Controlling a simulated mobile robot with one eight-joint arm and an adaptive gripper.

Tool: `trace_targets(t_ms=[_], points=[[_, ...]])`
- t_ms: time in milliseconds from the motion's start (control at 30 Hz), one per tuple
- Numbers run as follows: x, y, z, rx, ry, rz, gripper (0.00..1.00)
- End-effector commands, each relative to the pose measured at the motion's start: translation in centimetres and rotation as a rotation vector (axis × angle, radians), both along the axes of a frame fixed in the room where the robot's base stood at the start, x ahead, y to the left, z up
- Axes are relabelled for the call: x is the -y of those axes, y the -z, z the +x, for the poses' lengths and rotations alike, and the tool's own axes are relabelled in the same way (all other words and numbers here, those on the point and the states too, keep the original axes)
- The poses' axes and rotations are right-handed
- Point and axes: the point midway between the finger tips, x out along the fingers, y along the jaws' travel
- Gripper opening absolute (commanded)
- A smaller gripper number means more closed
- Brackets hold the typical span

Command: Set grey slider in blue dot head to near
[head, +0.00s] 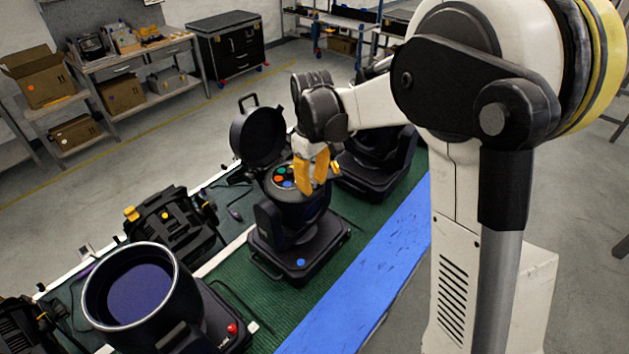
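The blue dot head (300,222) is a black moving-head lamp in the middle of the green-covered table. A blue dot (301,262) marks its base. Its round black lid (257,137) stands open, and coloured discs (283,174) show in the opened top. My gripper (313,188), with orange fingers, points down over the right part of that opening. Whether it touches anything inside is not clear. The gap between the fingertips is too small to judge. I cannot make out the grey slider; the fingers cover part of the opening.
A lamp with a red dot (232,328) and a wide open barrel (137,296) stands front left. A black fixture with yellow knobs (170,222) is behind it. Another black head (377,165) stands close behind right. A bare blue strip (365,275) runs along the right edge.

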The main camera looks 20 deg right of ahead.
Motion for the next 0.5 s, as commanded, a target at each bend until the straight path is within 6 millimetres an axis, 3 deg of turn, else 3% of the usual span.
trace_targets(t_ms=[333,500], points=[[0.0,-0.1,0.1,0.001,0.000,0.000,0.36],[0.0,-2.0,0.1,0.001,0.000,0.000,0.36]])
